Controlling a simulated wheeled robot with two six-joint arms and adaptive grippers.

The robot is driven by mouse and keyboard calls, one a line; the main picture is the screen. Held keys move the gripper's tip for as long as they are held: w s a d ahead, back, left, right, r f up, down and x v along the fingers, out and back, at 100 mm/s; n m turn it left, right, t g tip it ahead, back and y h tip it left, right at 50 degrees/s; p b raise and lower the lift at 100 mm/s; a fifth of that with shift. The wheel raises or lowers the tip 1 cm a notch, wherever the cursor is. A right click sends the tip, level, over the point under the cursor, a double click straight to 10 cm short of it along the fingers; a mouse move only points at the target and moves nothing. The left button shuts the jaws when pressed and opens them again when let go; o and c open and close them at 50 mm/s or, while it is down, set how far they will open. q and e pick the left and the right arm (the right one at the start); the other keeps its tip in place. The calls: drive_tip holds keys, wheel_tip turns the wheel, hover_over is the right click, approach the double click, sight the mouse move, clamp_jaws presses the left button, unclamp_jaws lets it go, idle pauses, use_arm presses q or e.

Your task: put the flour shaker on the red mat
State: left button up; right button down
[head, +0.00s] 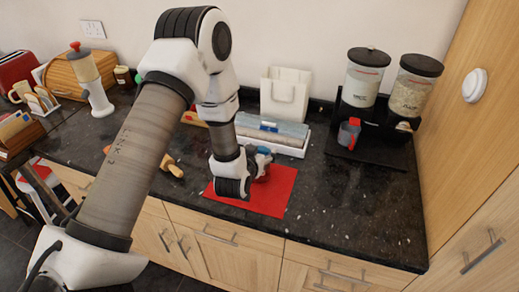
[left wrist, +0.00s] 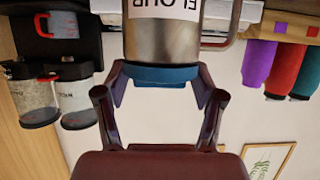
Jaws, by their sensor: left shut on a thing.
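The flour shaker (left wrist: 165,38) is a metal can with a "FLOUR" label, a side handle and a blue lid. In the left wrist view, which is upside down, the fingers of my left gripper (left wrist: 160,82) are on either side of its lid end. In the head view my left gripper (head: 262,163) is over the back part of the red mat (head: 272,197). My wrist hides most of the shaker there, so I cannot tell whether its base touches the mat. The mat lies flat near the counter's front edge. My right gripper is not in view.
A white paper bag (head: 285,96) and a long white tray (head: 290,149) stand behind the mat. At right, a black stand (head: 372,150) holds two canisters and a red-handled jug (head: 348,134). Counter at right front is clear. Small wooden items (head: 172,166) lie left.

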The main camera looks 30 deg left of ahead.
use_arm(q)
drive_tip(key=shift+d+f, duration=0.1)
drive_tip(key=shift+f, duration=0.1)
drive_tip(key=o, duration=1.7)
drive_tip(key=shift+c, duration=0.2)
drive_tip(key=shift+r, duration=0.15)
